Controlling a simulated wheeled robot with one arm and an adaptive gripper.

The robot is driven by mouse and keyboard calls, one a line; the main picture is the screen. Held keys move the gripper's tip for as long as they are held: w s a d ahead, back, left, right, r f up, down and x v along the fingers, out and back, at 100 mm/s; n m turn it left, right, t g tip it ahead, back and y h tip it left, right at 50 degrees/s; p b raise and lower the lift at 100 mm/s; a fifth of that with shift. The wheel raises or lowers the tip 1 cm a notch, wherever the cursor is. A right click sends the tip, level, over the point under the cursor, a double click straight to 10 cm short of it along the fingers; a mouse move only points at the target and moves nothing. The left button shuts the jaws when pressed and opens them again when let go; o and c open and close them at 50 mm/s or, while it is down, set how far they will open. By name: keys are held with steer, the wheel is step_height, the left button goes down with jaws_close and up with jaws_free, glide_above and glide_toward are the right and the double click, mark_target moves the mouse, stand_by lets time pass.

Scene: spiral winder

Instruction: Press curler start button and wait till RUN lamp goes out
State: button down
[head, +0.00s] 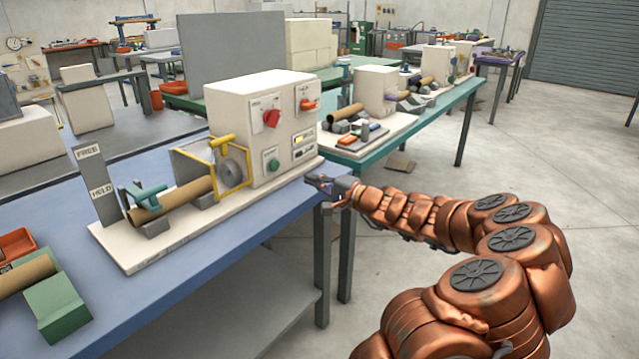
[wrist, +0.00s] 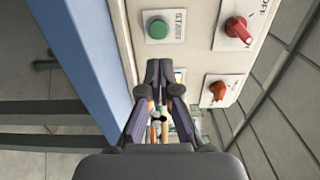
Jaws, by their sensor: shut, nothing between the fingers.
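The curler is a cream machine box (head: 247,97) on a white base on the blue bench. Its green start button (head: 272,165) is low on the front panel; the wrist view also shows this button (wrist: 157,29) beside a plate reading START. My gripper (head: 313,181) is shut and empty at the right end of the base, right of the button and apart from it. In the wrist view my gripper (wrist: 166,66) has its fingertips below the button in the picture. A small lamp window (head: 299,140) on the panel glows yellow; its label is too small to read.
A red knob (head: 271,118) and an orange-red switch (head: 307,104) sit higher on the panel. A yellow guard frame (head: 213,160) and a brown tube (head: 172,199) are left of the button. A teal bench (head: 440,112) with similar machines stands behind.

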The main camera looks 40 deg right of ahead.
steer(key=shift+v, duration=0.85)
stand_by(0.3)
steer(key=s+a+r+n+g+y, duration=0.2)
steer(key=a+n+g+y, duration=0.6)
steer(key=a, duration=1.8)
steer(key=s+a+f+n+g+h, duration=0.1)
steer(key=s+a+f+n+g, duration=0.25)
steer(key=s+a, duration=0.35)
steer(key=s+a+f+n+g+h, duration=0.1)
steer(key=s+a+f+n+g, duration=0.1)
steer(key=s+a+g, duration=0.35)
steer(key=s+f+n+g+h, duration=0.2)
steer(key=s+f+h, duration=0.3)
steer(key=s, duration=0.8)
steer(key=s+d+f+g+h, duration=0.1)
steer(key=s+d+f+h, duration=0.1)
steer(key=s+d+h, duration=0.45)
steer(key=s+d+r+y+p, duration=0.1)
steer(key=s+r+p, duration=0.2)
steer(key=r+p, duration=1.7)
step_height(320, 180, up, 2)
steer(key=shift+r+t+p, duration=0.1)
steer(key=shift+t+p, duration=0.2)
steer(key=shift+p, duration=0.05)
